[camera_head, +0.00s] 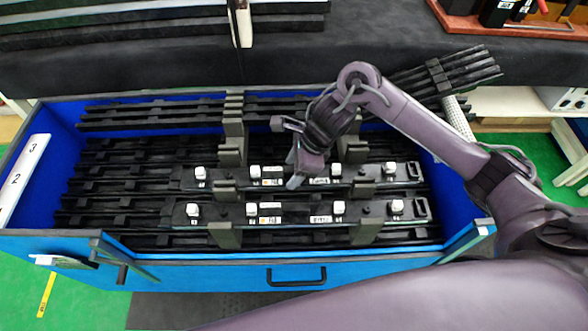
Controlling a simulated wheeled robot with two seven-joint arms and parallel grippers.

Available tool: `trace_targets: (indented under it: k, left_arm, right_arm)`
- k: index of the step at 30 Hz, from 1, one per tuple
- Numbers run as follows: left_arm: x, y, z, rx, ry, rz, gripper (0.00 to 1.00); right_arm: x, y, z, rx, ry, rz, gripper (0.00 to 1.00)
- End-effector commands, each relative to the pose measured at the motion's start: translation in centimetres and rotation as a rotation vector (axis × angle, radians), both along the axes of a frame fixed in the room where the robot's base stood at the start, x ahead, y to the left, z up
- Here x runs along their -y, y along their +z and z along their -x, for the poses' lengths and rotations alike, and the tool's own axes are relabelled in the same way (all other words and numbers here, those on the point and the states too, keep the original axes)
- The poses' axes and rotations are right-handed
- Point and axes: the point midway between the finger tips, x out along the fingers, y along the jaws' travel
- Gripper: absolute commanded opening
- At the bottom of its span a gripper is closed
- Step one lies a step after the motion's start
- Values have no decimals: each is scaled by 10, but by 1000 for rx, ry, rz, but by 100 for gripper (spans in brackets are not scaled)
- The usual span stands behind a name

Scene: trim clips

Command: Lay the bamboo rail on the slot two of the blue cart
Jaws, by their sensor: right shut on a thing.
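The blue cart (200,267) stands in front of me with dark slotted racks inside. A white strip (24,175) on its left side carries the numbers 3 and 2. Two long dark rails with white clips lie across the cart, a farther rail (385,172) and a nearer rail (290,212). Neither shows a bamboo colour. My right gripper (298,172) reaches down at the middle of the farther rail and is shut on it; its fingers partly hide the grip. I cannot tell whether this rail rests in its slot. My left gripper is out of view.
Grey upright posts (233,130) stand up between the rails. More dark strips (450,72) lie at the back right, behind my arm. A dark padded bench (130,68) runs behind the cart. Green floor (60,300) shows at the front left.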

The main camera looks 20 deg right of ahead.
Motion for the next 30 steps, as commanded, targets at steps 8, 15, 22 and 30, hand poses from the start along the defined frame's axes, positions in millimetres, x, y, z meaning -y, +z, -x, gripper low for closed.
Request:
trace_targets:
  k: [8,15,22,30]
  left_arm:
    - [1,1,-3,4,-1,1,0]
    - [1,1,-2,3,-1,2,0]
    - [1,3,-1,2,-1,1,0]
    - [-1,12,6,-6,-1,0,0]
  right_arm:
    - [1,-2,1,-2,0,5,63]
    - [1,-1,0,-1,0,4,76]
    - [3,6,0,2,1,5,76]
    - [23,54,5,6,0,8,76]
